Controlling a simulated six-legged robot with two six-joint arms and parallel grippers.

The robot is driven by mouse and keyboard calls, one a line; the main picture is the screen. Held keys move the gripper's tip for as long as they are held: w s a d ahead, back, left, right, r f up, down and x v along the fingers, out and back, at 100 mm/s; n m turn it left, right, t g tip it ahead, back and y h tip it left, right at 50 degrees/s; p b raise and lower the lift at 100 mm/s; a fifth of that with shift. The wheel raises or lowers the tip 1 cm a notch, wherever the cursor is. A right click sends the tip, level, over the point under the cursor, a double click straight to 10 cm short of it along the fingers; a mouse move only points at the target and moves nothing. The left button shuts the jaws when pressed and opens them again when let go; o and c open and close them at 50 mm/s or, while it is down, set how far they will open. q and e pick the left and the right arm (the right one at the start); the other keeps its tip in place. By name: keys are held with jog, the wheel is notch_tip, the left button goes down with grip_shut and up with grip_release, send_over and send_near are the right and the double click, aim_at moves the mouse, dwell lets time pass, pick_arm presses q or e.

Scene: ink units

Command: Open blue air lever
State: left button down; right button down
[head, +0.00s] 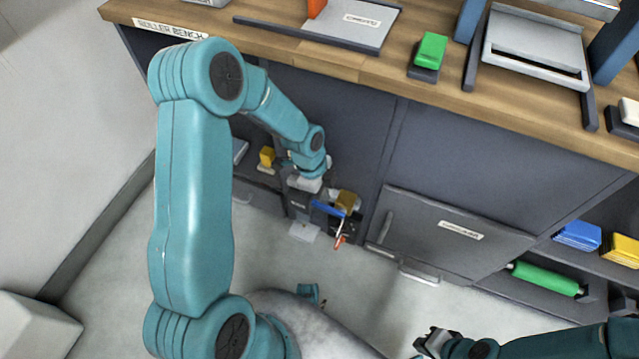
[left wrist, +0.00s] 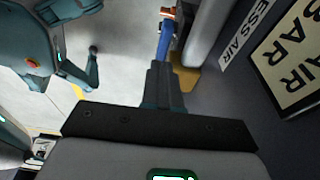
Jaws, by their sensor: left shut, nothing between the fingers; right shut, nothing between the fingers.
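The blue air lever (head: 327,208) is a short blue bar low on the front of the bench, beside a yellow fitting (head: 346,200). In the left wrist view the blue lever (left wrist: 164,42) lies straight ahead of the fingertips, with an orange-red part at its far end. My left gripper (head: 303,208) is shut and empty, close to the lever's left end; its dark fingers (left wrist: 162,72) show in the wrist view. I cannot tell whether they touch the lever. My right gripper (head: 428,345) is shut and empty at the bottom, far from the lever.
A grey pipe (left wrist: 204,35) and air labels (left wrist: 290,50) are close on the right in the wrist view. A grey labelled drawer (head: 440,235) is right of the lever. A shelf holds blue and yellow blocks and a green roller (head: 545,279). Floor in front is mostly clear.

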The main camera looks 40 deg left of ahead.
aim_at(318, 204)
pick_arm(q)
jog(key=shift+a+f, duration=0.25)
jog(key=shift+f, duration=0.8)
jog(key=shift+s+a+f+b, duration=0.1)
jog(key=shift+a+f+b, duration=0.15)
jog(key=shift+f, duration=0.2)
jog(key=shift+s+a+f+b, duration=0.1)
jog(key=shift+f+b, duration=0.25)
jog(key=shift+f, duration=0.1)
jog(key=shift+a+f, duration=0.15)
